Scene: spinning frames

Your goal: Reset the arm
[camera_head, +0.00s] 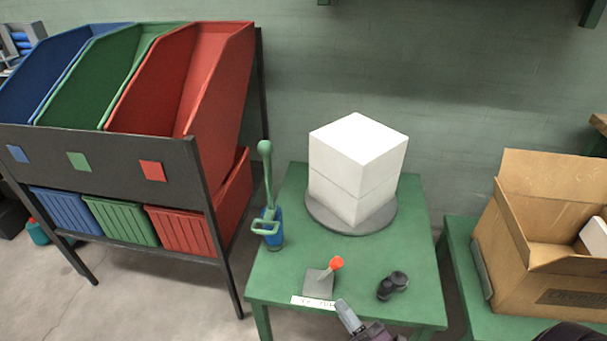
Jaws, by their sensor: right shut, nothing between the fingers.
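My right gripper (346,314) shows at the bottom of the head view, by the front edge of the green table (275,290). Its grey fingers are together with nothing between them, and they point up and to the left. A dark part of my arm shows below it. My left gripper is out of view.
A white block stack (355,170) stands on a round grey plate (370,225) on the table. A green-handled tool (267,200), a red-knobbed lever (327,277) and a small black object (392,286) are nearby. A cardboard box (545,235) stands right; a bin rack (100,160) left.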

